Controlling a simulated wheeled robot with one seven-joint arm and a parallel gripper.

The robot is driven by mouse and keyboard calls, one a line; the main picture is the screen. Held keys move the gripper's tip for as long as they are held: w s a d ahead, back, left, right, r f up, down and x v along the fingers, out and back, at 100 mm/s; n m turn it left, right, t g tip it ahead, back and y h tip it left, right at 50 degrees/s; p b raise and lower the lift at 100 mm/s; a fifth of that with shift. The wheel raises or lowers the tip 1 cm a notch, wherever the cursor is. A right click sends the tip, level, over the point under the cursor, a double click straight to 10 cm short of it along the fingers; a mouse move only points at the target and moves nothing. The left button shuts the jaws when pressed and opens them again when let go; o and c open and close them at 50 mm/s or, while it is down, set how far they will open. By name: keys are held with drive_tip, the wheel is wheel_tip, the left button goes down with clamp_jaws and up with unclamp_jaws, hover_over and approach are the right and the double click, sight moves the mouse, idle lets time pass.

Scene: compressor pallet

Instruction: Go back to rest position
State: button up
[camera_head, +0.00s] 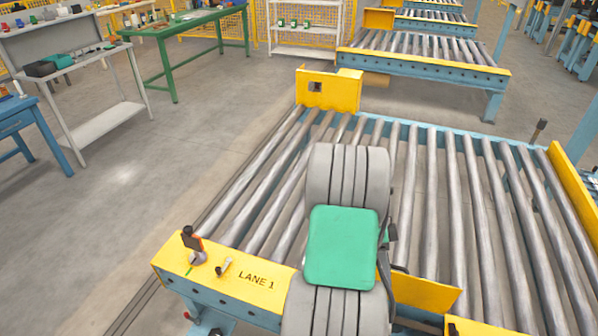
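My arm, grey and ribbed with a green panel, stands in the lower middle of the head view. It covers part of the LANE 1 roller conveyor (262,190) behind it. I cannot make out my gripper or its fingers. A dark, thin shape shows along the right side of my arm; what it belongs to is unclear. No held object shows.
A yellow LANE 1 plate (225,278) with a small lever (192,245) lies at front left. A yellow end stop (328,88) stands at the far left corner. More conveyors (425,60) lie behind. A green table (185,35) and grey bench (80,75) stand left, with open floor between.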

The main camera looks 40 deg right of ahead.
drive_tip(key=w+a+f+n+t+h, duration=0.15)
drive_tip(key=a+n, duration=0.25)
drive_tip(key=n, duration=0.4)
drive_tip(key=w+a+f+n+t+y, duration=0.1)
drive_tip(key=w+a+f+n, duration=0.25)
drive_tip(key=n, duration=0.45)
drive_tip(key=w+a+r+n+t+p, duration=0.1)
drive_tip(key=w+a+r+n+t, duration=0.1)
drive_tip(key=w+a+r+n, duration=0.2)
drive_tip(key=w+a+r+n+t+h+p, duration=0.1)
drive_tip(key=w+a+r+n+t+p, duration=0.1)
drive_tip(key=a+r, duration=0.8)
drive_tip(key=w+a+r+n+t+h+p, duration=0.1)
drive_tip(key=w+a+r+n+t, duration=0.2)
drive_tip(key=w+a+r+n, duration=0.4)
drive_tip(key=w+a, duration=0.1)
drive_tip(key=a, duration=0.4)
drive_tip(key=shift+a+p, duration=0.3)
drive_tip(key=shift+p, duration=0.1)
drive_tip(key=shift+f, duration=0.1)
